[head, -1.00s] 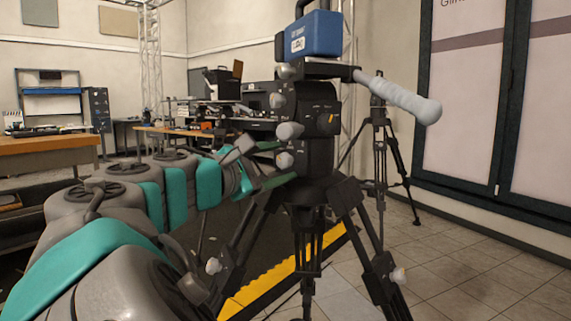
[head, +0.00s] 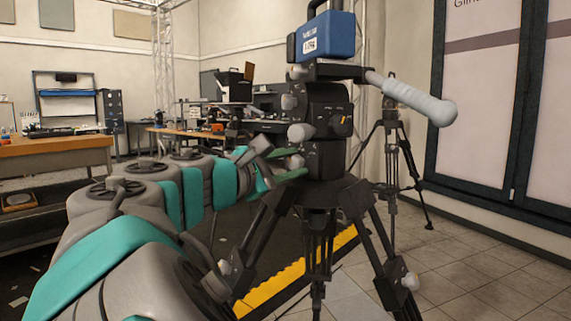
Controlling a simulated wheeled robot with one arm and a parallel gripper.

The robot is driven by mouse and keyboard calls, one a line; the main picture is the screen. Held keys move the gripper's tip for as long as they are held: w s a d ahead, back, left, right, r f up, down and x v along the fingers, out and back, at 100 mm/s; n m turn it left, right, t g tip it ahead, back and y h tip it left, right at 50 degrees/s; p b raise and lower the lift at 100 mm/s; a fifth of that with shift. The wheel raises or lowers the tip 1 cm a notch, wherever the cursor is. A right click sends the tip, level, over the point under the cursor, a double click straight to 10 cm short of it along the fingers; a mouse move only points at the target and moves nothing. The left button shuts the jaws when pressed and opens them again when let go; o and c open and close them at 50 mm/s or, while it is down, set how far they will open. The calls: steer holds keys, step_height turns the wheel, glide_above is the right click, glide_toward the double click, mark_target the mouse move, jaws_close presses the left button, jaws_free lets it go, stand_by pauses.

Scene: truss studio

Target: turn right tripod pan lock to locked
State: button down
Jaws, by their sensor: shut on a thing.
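The black tripod head (head: 328,125) stands upright in the middle of the head view, on black tripod legs. Several grey knobs stick out from its left side. The lowest one, a pale grey knob (head: 296,161) just above the leg joint, looks like the pan lock. My gripper (head: 290,163) reaches in from the left, with one green-tipped finger above this knob and one below. It is shut on the knob. The fingers partly cover the knob, and its lock marking cannot be read.
A grey pan handle (head: 420,102) juts right from the head, with a blue box (head: 328,36) on top. Another tripod (head: 392,150) stands behind at right. A yellow-edged dark mat (head: 290,275) lies below.

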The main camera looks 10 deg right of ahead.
steer(key=shift+f, duration=0.1)
stand_by(0.3)
steer(key=m+b, duration=0.3)
steer(key=m, duration=0.1)
steer(key=shift+f+b, duration=0.2)
steer(key=shift+b, duration=0.1)
steer(key=m+b, duration=0.4)
steer(key=m, duration=0.1)
steer(key=shift+f+b, duration=0.15)
steer(key=shift+b, duration=0.2)
steer(key=m+b, duration=0.4)
steer(key=m, duration=0.1)
steer(key=shift+m+b, duration=1.45)
steer(key=shift+m, duration=0.55)
steer(key=shift+c, duration=2.4)
jaws_free()
steer(key=shift+r, duration=0.2)
